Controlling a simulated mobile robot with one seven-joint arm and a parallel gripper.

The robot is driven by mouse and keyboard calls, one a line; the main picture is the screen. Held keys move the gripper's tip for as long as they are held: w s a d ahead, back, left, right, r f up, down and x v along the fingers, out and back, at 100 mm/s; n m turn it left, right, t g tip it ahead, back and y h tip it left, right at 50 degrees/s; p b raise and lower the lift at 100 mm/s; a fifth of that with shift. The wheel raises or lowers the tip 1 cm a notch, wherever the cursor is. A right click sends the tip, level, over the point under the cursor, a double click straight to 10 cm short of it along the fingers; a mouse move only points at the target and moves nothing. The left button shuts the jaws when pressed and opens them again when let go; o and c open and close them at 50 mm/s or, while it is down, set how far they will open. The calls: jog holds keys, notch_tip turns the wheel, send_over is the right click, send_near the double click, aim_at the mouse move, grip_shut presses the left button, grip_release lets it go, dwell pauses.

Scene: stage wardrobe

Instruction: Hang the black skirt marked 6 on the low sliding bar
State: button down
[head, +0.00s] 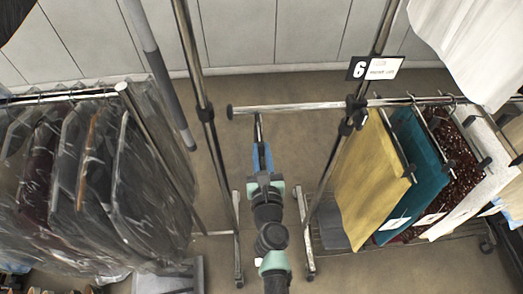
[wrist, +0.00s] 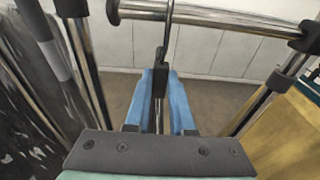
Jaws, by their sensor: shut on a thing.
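My gripper (head: 261,150) is below the left end of the low chrome bar (head: 290,106). Its blue fingers are shut on a slim dark hanger (head: 258,130), which also shows upright between the fingertips (wrist: 160,76) in the wrist view. The hanger's thin metal hook (wrist: 167,38) reaches up to the low bar (wrist: 215,17); its top is cut off there, so I cannot tell whether it rests over the bar. I cannot make out any skirt cloth below the gripper. A sign with a white 6 on black (head: 359,69) is fixed at the upright right of the gripper.
A yellow skirt (head: 368,180), a teal skirt (head: 416,160) and other garments hang on the bar's right part. The bar between the hanger and the upright is bare. Plastic-covered garments (head: 90,180) crowd a rack at left. White cloth (head: 470,40) hangs at upper right.

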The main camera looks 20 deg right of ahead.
aim_at(259, 135)
jog(key=shift+r, duration=0.2)
jog(key=shift+r+b+x, duration=0.2)
jog(key=shift+b+x, duration=0.25)
jog(key=shift+x, duration=1.4)
jog(key=shift+r+b+x, duration=0.25)
jog(key=shift+b+x, duration=0.15)
jog(key=shift+x, duration=1.45)
jog(key=shift+w, duration=0.1)
jog(key=shift+f, duration=0.15)
jog(key=shift+f+b, duration=1.65)
jog(key=shift+b, duration=0.15)
jog(key=c, duration=0.7)
grip_release()
